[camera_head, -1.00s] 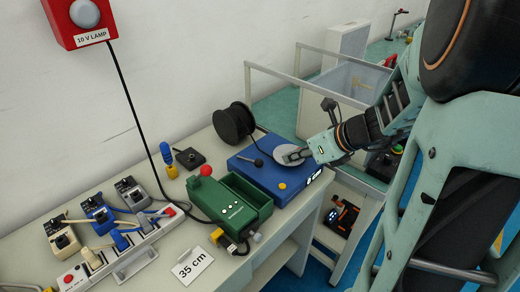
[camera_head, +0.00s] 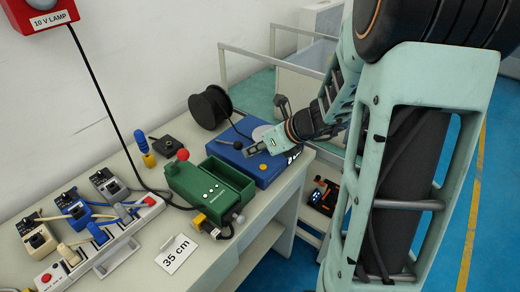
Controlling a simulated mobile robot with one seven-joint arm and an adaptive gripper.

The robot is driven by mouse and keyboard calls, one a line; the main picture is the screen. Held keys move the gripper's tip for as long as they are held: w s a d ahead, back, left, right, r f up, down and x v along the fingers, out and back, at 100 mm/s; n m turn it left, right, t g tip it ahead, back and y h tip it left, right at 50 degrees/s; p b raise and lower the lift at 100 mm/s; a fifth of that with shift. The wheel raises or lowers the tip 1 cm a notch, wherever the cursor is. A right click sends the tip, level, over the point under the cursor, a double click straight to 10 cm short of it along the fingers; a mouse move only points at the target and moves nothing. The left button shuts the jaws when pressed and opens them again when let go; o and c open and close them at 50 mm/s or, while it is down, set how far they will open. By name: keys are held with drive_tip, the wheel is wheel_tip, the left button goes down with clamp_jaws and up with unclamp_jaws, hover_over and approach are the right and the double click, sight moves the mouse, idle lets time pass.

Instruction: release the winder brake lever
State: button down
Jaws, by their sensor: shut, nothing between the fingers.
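A blue box (camera_head: 272,171) stands on the bench, carrying a grey disc (camera_head: 261,131), a yellow button and a small black-knobbed lever (camera_head: 237,145). This lever may be the winder brake lever; no label settles it. A black spool (camera_head: 208,108) stands behind the box. My gripper (camera_head: 248,153) is shut and empty, low over the blue box just right of the black knob. I cannot tell whether it touches the knob or box. My gripper and wrist hide part of the disc and box top.
A green box (camera_head: 205,188) with a red ball knob (camera_head: 183,154) stands in front of the blue box. A power strip (camera_head: 100,245) with several adapters lies at left. A white "35 cm" card (camera_head: 177,254) lies near the bench front. A red lamp box hangs on the wall.

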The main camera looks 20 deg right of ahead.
drive_tip(key=shift+x, duration=1.25)
drive_tip(key=shift+r, duration=0.15)
